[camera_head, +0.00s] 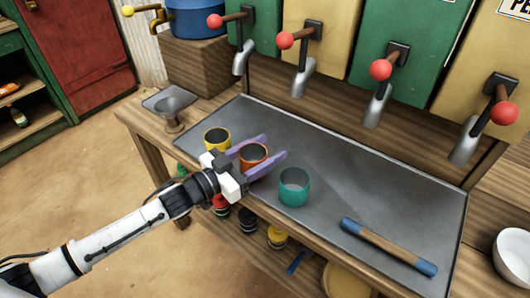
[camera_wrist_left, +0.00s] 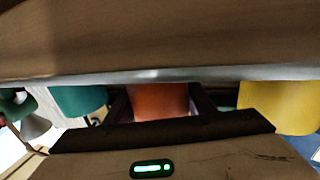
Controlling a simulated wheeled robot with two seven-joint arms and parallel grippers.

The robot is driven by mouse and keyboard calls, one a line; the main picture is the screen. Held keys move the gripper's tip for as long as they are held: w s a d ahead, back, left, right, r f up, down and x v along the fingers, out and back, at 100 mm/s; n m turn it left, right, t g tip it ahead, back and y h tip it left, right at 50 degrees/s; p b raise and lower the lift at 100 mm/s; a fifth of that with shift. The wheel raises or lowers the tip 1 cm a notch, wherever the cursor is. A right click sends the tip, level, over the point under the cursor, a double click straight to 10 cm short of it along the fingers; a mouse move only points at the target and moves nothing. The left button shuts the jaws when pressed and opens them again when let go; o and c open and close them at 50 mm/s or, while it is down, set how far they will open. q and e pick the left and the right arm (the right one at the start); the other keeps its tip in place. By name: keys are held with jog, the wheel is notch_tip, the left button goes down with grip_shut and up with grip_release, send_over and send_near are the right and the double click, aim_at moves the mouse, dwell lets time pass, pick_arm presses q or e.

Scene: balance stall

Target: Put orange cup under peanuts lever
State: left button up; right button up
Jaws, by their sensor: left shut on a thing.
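The orange cup (camera_head: 253,157) stands upright near the front edge of the metal counter tray (camera_head: 335,165). My left gripper (camera_head: 275,147) is shut on it, with its purple fingers on either side. In the left wrist view the orange cup (camera_wrist_left: 158,100) shows between the fingers. The peanuts lever, with its red ball (camera_head: 504,113), seems to be the far-right one, under a label that is cut off and reads "PE". Its grey spout (camera_head: 465,142) hangs over the tray's right end. My right gripper is not in view.
A yellow cup (camera_head: 217,140) stands left of the orange cup and a teal cup (camera_head: 294,187) right of it. A blue-ended wooden rod (camera_head: 388,246) lies at the tray's front right. A white bowl (camera_head: 513,256) sits beyond the right edge. The tray under the spouts is clear.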

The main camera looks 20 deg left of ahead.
pick_arm(q)
jog(key=shift+f, duration=0.25)
jog(key=shift+f, duration=0.15)
jog(key=o, duration=1)
jog(key=shift+o, duration=0.2)
jog(key=shift+f, duration=0.1)
